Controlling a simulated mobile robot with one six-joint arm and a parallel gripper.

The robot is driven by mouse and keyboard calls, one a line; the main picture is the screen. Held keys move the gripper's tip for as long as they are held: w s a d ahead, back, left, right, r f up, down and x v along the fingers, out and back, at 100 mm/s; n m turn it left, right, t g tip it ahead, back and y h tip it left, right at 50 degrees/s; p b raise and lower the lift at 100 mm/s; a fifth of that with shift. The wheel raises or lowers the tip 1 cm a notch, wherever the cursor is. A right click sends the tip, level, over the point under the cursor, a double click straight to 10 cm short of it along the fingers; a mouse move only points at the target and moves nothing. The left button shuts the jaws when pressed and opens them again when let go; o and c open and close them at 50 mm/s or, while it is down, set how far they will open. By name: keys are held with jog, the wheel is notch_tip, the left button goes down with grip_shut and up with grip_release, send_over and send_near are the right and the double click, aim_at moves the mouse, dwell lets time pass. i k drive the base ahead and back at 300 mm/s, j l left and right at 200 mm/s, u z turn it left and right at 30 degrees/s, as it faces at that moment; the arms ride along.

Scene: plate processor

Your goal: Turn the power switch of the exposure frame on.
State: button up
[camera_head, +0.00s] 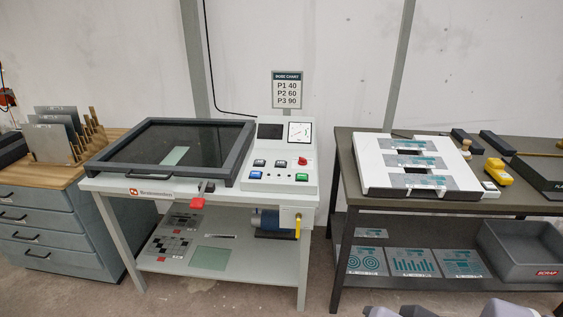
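The exposure frame (110,187) is a pale grey bench with a dark-rimmed glass lid (195,145), which is down. On its right is a sloped control panel (300,150) with a dark display (270,131) and a round gauge (299,132). Below these sit two small dark switches, one left (259,163) and one right (280,163), and a red knob (302,161). A blue button (255,175), a pale button (279,176) and a green button (301,177) form the lower row. The labels are too small to read, so I cannot tell which is the power switch. My gripper is not clearly seen.
A yellow lever (298,228) hangs below the panel beside a blue pump (272,222). A dark table (343,170) stands right, a drawer cabinet (40,240) left. Grey parts, probably mine, show at the bottom right.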

aim_at(303, 161)
jog(key=i+j, duration=0.2)
jog(key=i, duration=0.3)
jog(key=i+j, duration=0.2)
jog(key=i, duration=0.3)
jog(key=i+j, duration=0.15)
jog(key=i, duration=0.3)
jog(key=i+j, duration=0.2)
jog(key=i, duration=0.3)
